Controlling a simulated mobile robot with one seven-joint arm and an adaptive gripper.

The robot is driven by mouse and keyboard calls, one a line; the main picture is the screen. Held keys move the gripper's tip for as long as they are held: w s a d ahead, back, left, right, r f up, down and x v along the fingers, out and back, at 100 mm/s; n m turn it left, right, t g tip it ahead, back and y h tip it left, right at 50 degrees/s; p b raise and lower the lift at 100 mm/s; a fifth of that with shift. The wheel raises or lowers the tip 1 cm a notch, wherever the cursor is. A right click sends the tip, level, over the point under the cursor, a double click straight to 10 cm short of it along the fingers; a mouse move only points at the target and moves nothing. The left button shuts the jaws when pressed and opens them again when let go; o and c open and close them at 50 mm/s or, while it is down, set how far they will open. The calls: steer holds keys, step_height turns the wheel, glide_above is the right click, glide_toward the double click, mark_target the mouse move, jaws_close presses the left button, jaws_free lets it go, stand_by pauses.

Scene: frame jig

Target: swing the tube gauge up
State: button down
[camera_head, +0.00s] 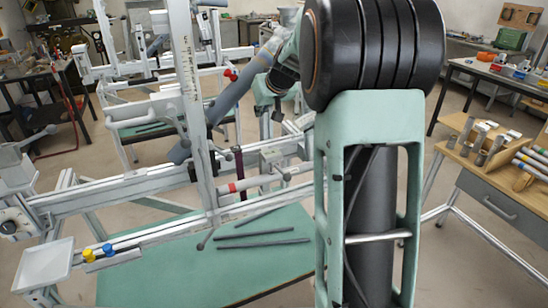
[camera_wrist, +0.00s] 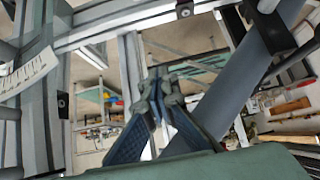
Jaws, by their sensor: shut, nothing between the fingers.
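My gripper (camera_wrist: 161,93) shows in the middle of the wrist view, its two dark fingers closed together at the tips with nothing held. A grey-blue tube (camera_wrist: 237,82) slants close by on its right, apart from the fingers as far as I can see. My fingers are not clear in the head view, where my own arm covers much of the right side.
The jig's upright post (camera_head: 188,70) carries a scale, and a rail (camera_head: 110,190) runs below. A short rod with a red band (camera_head: 232,187) sits there. Dark rods (camera_head: 262,243) lie on the green bench top (camera_head: 180,285). A wooden table (camera_head: 505,170) with tubes stands right.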

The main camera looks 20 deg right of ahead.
steer(key=shift+w, duration=0.1)
steer(key=shift+w+f, duration=0.15)
steer(key=shift+w, duration=0.4)
steer(key=shift+w+f, duration=0.15)
steer(key=shift+w, duration=0.35)
steer(key=c, duration=2)
jaws_free()
steer(key=shift+o, duration=0.2)
steer(key=v, duration=0.7)
